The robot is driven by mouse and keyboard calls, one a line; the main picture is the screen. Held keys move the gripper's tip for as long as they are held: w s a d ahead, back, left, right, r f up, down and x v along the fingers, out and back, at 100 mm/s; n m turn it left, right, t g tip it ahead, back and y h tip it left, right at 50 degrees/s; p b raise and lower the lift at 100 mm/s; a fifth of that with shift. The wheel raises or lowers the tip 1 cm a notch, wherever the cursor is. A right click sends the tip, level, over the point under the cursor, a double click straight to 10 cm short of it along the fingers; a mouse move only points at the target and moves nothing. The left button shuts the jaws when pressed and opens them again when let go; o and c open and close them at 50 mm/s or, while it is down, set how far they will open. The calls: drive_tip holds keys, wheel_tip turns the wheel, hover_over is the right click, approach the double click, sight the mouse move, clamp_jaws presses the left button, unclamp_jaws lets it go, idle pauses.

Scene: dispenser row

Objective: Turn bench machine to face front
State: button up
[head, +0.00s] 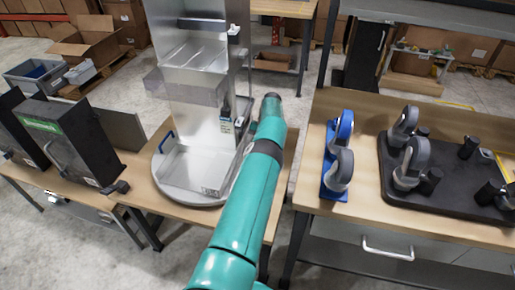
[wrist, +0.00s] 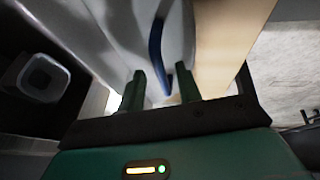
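The bench machine (head: 196,110) is a tall silver metal unit with an open tray on a round base, standing on a wooden bench. In the head view a blue handle (head: 166,141) shows at the tray's left edge. In the wrist view a blue curved handle (wrist: 156,45) runs down a pale surface toward my gripper (wrist: 162,88). The two green fingers are apart, with the handle's lower end between or just beyond them; contact is unclear. I cannot tell whether both views show the same handle. My gripper is hidden in the head view, where my teal arm reaches the machine's right side.
A black dispenser with a green label (head: 72,140) stands close on the left. On the right bench are a blue stand with wheels (head: 333,193) and a black tray with casters (head: 383,180). A gap of floor separates the benches. Cardboard boxes (head: 88,42) lie behind.

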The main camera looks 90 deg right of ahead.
wheel_tip(320, 180, up, 4)
drive_tip(key=shift+f, duration=0.25)
drive_tip(key=w+a+r, duration=0.2)
drive_tip(key=a+r, duration=0.7)
drive_tip(key=a, duration=0.5)
drive_tip(key=shift+r, duration=0.25)
idle(0.6)
